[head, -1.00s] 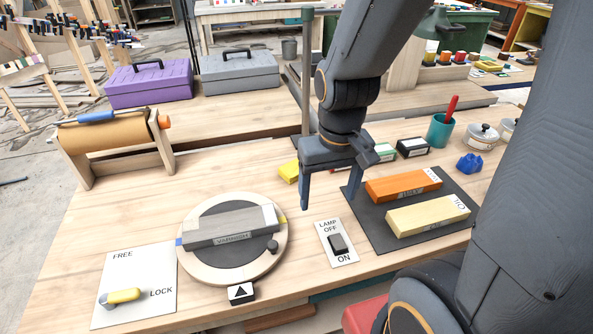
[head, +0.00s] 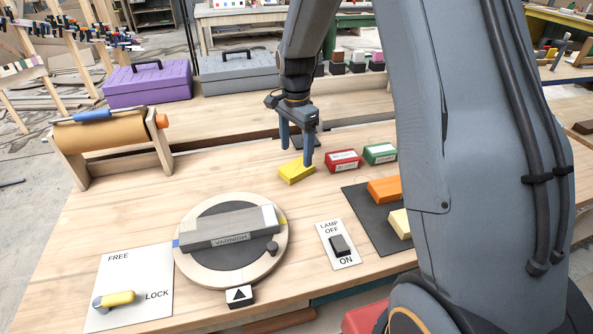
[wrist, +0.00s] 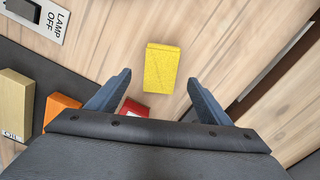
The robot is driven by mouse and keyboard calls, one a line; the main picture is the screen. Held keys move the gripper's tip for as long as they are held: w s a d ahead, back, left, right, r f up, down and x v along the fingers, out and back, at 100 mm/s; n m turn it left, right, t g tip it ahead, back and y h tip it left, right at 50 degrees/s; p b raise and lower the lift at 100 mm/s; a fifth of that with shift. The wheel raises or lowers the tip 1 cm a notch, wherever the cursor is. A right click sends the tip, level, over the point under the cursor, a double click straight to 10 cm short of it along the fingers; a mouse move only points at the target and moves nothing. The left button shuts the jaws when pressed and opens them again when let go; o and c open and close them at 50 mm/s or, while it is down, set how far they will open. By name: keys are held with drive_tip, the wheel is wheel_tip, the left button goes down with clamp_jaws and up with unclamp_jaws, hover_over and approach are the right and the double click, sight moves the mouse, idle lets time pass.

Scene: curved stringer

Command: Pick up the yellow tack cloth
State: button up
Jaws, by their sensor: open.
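The yellow tack cloth (head: 294,172) is a small flat block lying on the wooden bench, behind and right of the round turntable. My gripper (head: 296,156) is open, pointing down above and just behind the cloth, with one finger overlapping its right end in the head view. In the wrist view the cloth (wrist: 162,68) lies beyond my fingertips (wrist: 160,82), centred between the two fingers. Nothing is between the fingers. I cannot tell the exact height of the fingertips over the bench.
A red box (head: 343,161) and a green box (head: 380,153) stand right of the cloth. The turntable (head: 272,265) with a grey varnish block (head: 228,228) sits in front left. A lamp switch plate (head: 330,252) lies in front. The bench left of the cloth is clear.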

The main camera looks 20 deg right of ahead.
sight(297, 166)
drive_tip(key=shift+d+f+p, duration=0.15)
drive_tip(key=shift+f+p, duration=0.8)
drive_tip(key=shift+f, duration=2)
drive_tip(key=c, duration=1.2)
drive_tip(key=shift+w+r, duration=0.1)
wheel_tip(297, 166, up, 10)
drive_tip(key=shift+f+b, duration=0.1)
drive_tip(key=shift+b, duration=1)
drive_tip(key=shift+o, duration=1.3)
drive_tip(key=shift+c, duration=0.5)
